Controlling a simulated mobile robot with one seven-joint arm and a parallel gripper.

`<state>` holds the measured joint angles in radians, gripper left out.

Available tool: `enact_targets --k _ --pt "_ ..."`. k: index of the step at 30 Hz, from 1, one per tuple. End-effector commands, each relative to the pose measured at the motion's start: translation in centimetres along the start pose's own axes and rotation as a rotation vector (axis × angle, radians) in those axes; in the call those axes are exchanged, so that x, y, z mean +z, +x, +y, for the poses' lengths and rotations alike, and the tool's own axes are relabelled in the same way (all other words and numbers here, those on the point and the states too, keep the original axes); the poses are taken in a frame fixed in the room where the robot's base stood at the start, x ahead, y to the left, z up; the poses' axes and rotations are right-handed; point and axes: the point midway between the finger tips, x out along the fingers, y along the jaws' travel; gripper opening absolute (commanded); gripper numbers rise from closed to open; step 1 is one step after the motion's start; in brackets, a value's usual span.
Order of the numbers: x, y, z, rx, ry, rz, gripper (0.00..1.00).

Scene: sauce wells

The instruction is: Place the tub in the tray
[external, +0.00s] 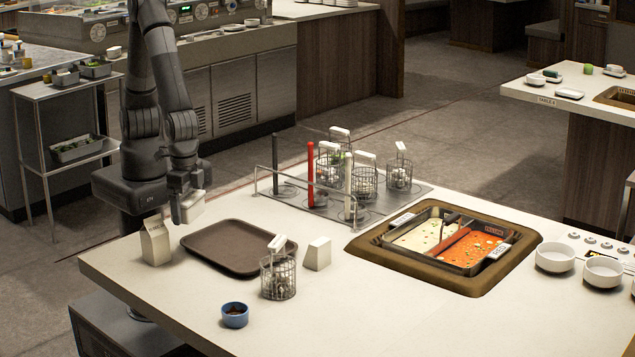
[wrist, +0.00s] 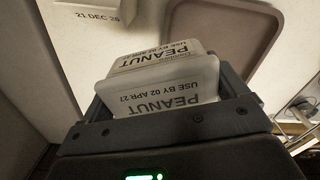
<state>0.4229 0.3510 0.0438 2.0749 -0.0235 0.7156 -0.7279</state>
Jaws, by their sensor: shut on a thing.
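My gripper (external: 187,197) is shut on a white tub (external: 193,208), above the counter's left end. In the wrist view my gripper (wrist: 168,95) holds the tub (wrist: 165,85) between its fingers, with printed text reading PEANUT and a use-by date facing the camera. The brown tray (external: 235,250) lies flat and empty on the counter, to the right of and nearer the camera than the tub. The tray also shows in the wrist view (wrist: 225,38), beyond the tub at upper right. The tub is not in the tray. The tub's underside is hidden.
A cream carton (external: 156,242) stands left of the tray. A wire basket (external: 278,279) stands at its right front, with a white block (external: 317,254) beside it. A blue bowl (external: 235,315) sits in front. A rack of baskets (external: 340,190) and sauce wells (external: 445,240) lie right.

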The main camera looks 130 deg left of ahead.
Motion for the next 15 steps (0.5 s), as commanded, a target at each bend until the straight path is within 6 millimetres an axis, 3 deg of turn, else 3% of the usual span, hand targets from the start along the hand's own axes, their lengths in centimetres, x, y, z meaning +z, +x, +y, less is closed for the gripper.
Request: enact_targets --k 4,7,15 --pt "0.2 0.2 -1.9 0.0 -0.028 0.0 0.59" --pt "-0.8 1.0 -2.8 -0.001 -0.033 -0.001 0.59" --pt "-6.0 4.7 -6.0 -0.002 -0.035 -0.002 0.59"
